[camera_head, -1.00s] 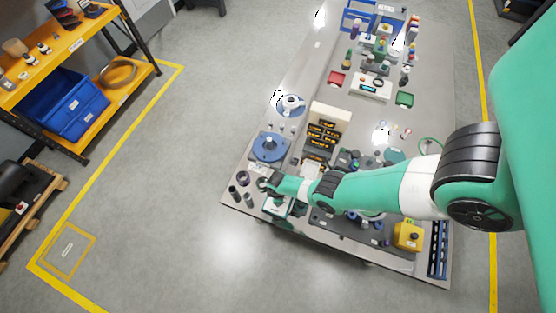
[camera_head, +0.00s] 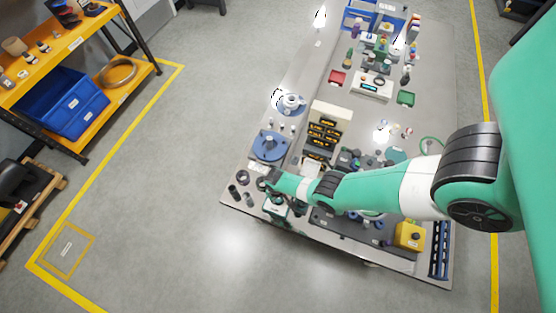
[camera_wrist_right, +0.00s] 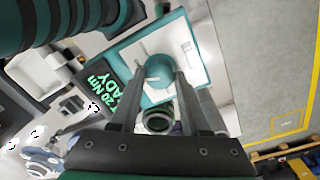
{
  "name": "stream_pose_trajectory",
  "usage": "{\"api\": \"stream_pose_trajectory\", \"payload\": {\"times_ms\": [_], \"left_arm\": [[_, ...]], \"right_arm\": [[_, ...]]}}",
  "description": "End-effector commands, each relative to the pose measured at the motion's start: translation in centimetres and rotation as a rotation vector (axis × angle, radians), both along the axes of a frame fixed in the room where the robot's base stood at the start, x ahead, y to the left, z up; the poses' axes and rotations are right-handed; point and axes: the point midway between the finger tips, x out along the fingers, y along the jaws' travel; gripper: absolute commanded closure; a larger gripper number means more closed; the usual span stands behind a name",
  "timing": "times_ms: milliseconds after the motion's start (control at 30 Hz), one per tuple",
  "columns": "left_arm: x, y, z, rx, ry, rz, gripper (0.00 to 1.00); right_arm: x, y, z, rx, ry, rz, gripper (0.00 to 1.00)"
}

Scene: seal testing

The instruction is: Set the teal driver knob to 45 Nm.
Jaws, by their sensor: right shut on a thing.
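The teal driver knob (camera_wrist_right: 158,66) shows in the right wrist view, round with a pale pointer mark, on a teal and white driver unit (camera_wrist_right: 193,50). The unit's dark display (camera_wrist_right: 103,88) shows green text that reads about "20 Nm" and "READY". My right gripper (camera_wrist_right: 160,76) has one finger on each side of the knob and is shut on it. In the head view the driver unit (camera_head: 276,208) stands at the table's near left corner, partly under my right gripper (camera_head: 268,187). My left gripper is not in view.
A blue round fixture (camera_head: 269,147) and several small dark cylinders (camera_head: 234,192) stand close by. A yellow box (camera_head: 408,235) is at the near right. Open floor lies beyond the table's left edge.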

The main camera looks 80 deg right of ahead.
Motion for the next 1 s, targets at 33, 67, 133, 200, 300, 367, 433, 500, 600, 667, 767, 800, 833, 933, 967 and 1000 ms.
{"api": "stream_pose_trajectory", "payload": {"times_ms": [33,67,133,200,300,367,433,500,600,667,767,800,833,933,967,1000], "left_arm": [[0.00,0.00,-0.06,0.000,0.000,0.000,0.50],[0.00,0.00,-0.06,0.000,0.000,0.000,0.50],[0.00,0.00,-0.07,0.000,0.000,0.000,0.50],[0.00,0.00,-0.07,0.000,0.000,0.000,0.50],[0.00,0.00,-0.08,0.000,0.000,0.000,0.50],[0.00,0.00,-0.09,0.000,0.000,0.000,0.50],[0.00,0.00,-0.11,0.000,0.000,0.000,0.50],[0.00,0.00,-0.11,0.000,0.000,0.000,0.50],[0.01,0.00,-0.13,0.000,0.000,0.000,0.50],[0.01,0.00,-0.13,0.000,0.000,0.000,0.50],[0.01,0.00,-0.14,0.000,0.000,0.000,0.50],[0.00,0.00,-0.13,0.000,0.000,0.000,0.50],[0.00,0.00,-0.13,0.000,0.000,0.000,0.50],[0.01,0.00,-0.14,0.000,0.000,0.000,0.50],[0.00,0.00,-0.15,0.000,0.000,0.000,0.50],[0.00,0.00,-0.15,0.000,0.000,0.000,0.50]], "right_arm": [[-0.04,-0.01,-0.08,0.000,0.000,-0.042,1.00],[-0.04,-0.02,-0.08,0.000,0.000,-0.070,1.00],[-0.04,-0.03,-0.08,0.001,0.001,-0.137,1.00],[-0.02,-0.05,-0.07,0.000,0.000,-0.203,1.00],[0.00,-0.08,-0.07,0.000,0.000,-0.298,1.00],[-0.02,-0.09,-0.08,0.000,0.000,-0.355,1.00],[-0.05,-0.10,-0.09,0.000,0.000,-0.422,1.00],[-0.07,-0.10,-0.09,0.000,0.001,-0.488,1.00],[-0.08,-0.12,-0.09,-0.001,0.001,-0.584,1.00],[-0.07,-0.13,-0.09,-0.001,0.000,-0.639,1.00],[-0.07,-0.14,-0.09,0.000,0.000,-0.727,1.00],[-0.06,-0.15,-0.09,0.000,-0.001,-0.760,1.00],[-0.06,-0.14,-0.09,0.000,0.000,-0.784,1.00],[-0.06,-0.15,-0.09,0.000,0.000,-0.856,1.00],[-0.06,-0.15,-0.09,0.000,0.000,-0.877,1.00],[-0.07,-0.14,-0.09,0.000,0.000,-0.901,1.00]]}}
